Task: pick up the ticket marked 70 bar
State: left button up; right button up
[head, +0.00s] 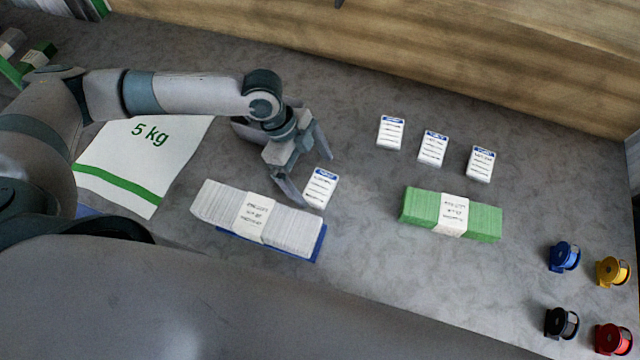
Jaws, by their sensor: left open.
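Several small white tickets with blue headers lie on the grey surface. The nearest ticket (319,189) is right at my left gripper (314,181). The left gripper is open, with one finger on each side of this ticket's upper left part; I cannot tell whether they touch it. Three more tickets lie in a slanting row to the right: a left one (391,132), a middle one (432,149) and a right one (480,163). The print on all of them is too small to read, so I cannot tell which is marked 70 bar. My right gripper is out of view.
A banded white stack (213,204) on a blue base lies just below the gripper. A banded green stack (420,206) lies right of centre. A "5 kg" sack (180,140) lies under my left arm. Several coloured spools (564,256) stand at lower right. A wooden wall (480,50) bounds the back.

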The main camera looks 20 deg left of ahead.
aim_at(320, 189)
pick_arm(q)
jog(key=shift+p+x, duration=0.3)
jog(key=shift+x, duration=1.2)
jog(key=shift+r, duration=0.1)
jog(key=c, duration=1.1)
